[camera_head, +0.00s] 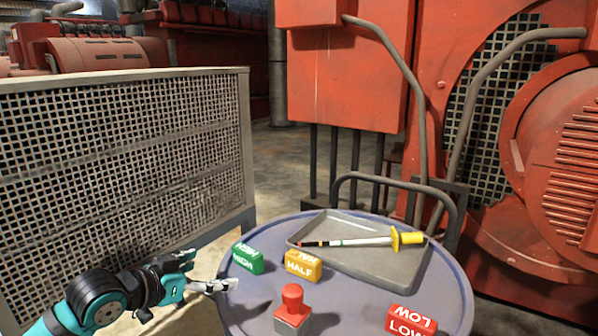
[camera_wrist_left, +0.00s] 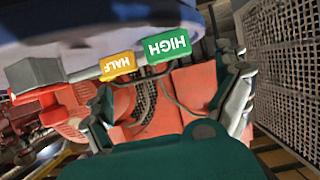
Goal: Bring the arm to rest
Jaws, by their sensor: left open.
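My left gripper (camera_head: 209,270) comes in from the lower left and is open and empty at the left edge of the round table (camera_head: 350,297). It is beside the green HIGH block (camera_head: 247,258), apart from it. In the left wrist view my gripper's fingers (camera_wrist_left: 165,105) are spread wide with nothing between them in contact. The green block (camera_wrist_left: 167,47) and the yellow HALF block (camera_wrist_left: 117,65) show beyond them, upside down. The yellow block (camera_head: 303,265) stands right of the green one. My right gripper is not in view.
On the table are a red LOW block (camera_head: 410,320), a grey block with a red knob (camera_head: 292,312), and a grey tray (camera_head: 385,267) holding a yellow-handled stick (camera_head: 365,240). A mesh guard (camera_head: 120,150) stands close behind my left arm. Red machinery (camera_head: 350,75) stands behind the table.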

